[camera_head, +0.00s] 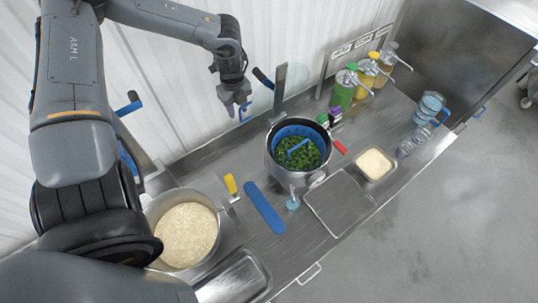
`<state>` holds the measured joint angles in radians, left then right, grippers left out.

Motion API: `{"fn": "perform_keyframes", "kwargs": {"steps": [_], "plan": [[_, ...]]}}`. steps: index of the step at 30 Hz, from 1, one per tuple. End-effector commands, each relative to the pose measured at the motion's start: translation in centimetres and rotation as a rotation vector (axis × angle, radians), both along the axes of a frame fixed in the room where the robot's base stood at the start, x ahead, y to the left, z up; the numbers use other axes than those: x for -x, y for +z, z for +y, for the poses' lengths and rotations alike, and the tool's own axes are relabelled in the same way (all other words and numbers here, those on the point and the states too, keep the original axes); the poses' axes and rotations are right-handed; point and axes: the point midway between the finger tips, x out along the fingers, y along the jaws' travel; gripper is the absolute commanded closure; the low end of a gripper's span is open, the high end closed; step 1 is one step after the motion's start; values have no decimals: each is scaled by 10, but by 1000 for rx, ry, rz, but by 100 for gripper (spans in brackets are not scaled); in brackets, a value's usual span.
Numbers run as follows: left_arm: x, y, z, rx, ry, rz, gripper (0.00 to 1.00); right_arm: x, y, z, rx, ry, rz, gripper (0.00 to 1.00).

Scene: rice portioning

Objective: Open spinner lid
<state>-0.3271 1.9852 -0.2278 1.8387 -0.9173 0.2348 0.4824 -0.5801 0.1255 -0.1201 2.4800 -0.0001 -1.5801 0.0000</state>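The spinner (271,163) is a round metal pot on the counter, with a blue inner rim and leafy greens (305,157) inside. A blue handle (298,147) shows over the greens. I cannot tell whether a clear lid covers them. My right gripper is not in view.
A large pot of rice (187,235) stands at the left. A blue board (264,208) lies in the middle, beside a metal tray (313,208). A rice container (374,165) and a red-handled tool (340,147) lie right of the spinner. Pump bottles (343,90) stand behind.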

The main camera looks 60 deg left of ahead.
Motion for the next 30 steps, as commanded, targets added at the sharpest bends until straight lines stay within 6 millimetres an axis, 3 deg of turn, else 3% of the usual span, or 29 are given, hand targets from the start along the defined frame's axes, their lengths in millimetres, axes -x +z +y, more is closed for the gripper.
{"fn": "perform_keyframes", "kwargs": {"steps": [11, 17, 30], "plan": [[0, 7, -1, 1, -1, -1, 62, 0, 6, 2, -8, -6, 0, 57], [0, 30, -1, 2, -1, -1, 62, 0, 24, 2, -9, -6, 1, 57], [-1, 78, -1, 1, -2, -3, 62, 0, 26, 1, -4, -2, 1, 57]]}}
